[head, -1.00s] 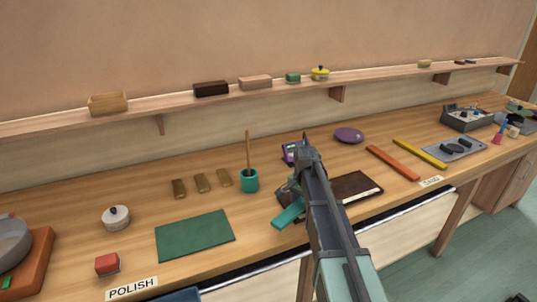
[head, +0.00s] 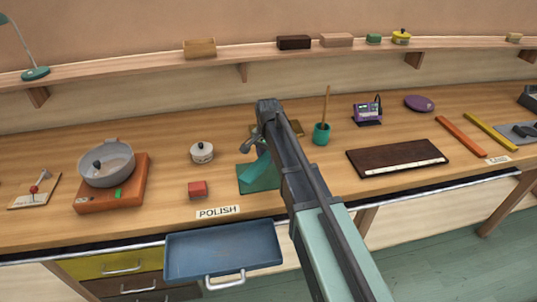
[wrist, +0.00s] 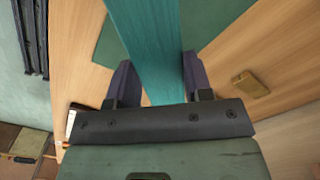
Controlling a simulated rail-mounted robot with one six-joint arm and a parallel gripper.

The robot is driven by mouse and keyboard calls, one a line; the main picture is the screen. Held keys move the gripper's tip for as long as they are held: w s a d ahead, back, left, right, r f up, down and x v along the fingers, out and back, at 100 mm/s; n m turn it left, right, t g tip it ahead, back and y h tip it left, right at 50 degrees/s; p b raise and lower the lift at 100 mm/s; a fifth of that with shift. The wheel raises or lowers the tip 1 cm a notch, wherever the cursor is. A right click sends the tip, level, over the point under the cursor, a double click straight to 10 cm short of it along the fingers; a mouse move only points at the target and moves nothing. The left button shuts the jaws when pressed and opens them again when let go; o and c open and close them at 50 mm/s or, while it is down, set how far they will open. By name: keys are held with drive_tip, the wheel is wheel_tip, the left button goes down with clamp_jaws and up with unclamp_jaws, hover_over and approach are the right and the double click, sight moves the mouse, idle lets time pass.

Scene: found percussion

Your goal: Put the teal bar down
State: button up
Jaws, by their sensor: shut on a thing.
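My gripper (head: 255,145) is shut on the teal bar (head: 263,168), which shows in the head view just left of my arm. In the wrist view the teal bar (wrist: 150,45) runs up between the two fingers (wrist: 155,78) and out of the top of the picture. The bar is over the dark green mat (head: 248,186), whose right part is hidden by the bar and my arm. I cannot tell whether the bar touches the mat. The mat also shows beside the bar in the wrist view (wrist: 210,25).
A teal cup (head: 321,136) and a dark brown board (head: 385,160) lie right. A blue drawer (head: 223,250) stands open below the front edge.

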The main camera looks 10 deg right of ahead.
sight(268, 175)
drive_tip(key=shift+f+b, duration=3.3)
drive_tip(key=shift+f, duration=0.1)
drive_tip(key=shift+f+b, duration=0.55)
drive_tip(key=o, duration=1.2)
drive_tip(key=shift+c, duration=0.2)
wheel_tip(268, 175, up, 11)
drive_tip(key=p, duration=1.1)
drive_tip(key=shift+r, duration=0.1)
drive_tip(key=shift+f, duration=0.2)
